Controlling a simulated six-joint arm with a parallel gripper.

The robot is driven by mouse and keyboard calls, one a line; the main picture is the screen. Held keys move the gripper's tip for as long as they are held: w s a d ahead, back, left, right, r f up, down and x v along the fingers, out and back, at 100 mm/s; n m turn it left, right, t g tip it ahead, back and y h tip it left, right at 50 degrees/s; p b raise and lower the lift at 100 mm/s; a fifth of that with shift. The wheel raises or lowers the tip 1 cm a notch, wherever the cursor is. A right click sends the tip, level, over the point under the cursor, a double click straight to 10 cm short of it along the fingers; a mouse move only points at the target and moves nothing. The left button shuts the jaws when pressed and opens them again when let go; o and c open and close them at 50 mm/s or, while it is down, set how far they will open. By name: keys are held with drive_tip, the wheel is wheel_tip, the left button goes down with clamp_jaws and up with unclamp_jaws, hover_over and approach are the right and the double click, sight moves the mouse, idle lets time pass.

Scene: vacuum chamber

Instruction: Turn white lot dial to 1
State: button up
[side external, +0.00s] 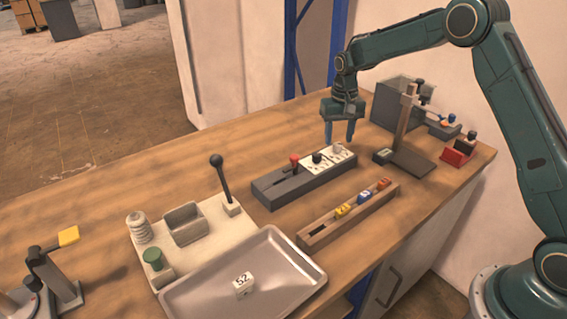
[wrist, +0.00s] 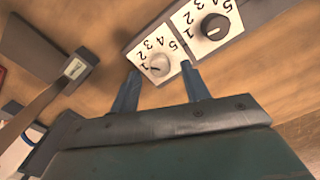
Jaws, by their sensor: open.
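The white lot dial (wrist: 160,62) is a pale round knob on a white plate with numbers around it, at the end of the grey control block. It also shows in the side view (side external: 337,149). I cannot tell surely which number its pointer faces. My gripper (side external: 340,142) is open and points down over that end of the block. In the wrist view its blue fingers (wrist: 160,68) stand on either side of the dial with nothing between them but the dial; I cannot tell whether they touch it.
A black dial (wrist: 214,27) on its own white plate sits beside the white one. A red-knobbed slider (side external: 294,160) is farther along the block. A post stand (side external: 407,125) is close on the right. A wooden rack (side external: 318,233) with colored blocks lies in front.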

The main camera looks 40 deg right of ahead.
drive_tip(key=shift+f, duration=1.1)
drive_tip(key=c, duration=1)
drive_tip(key=shift+n, duration=0.4)
drive_tip(key=n, duration=0.7)
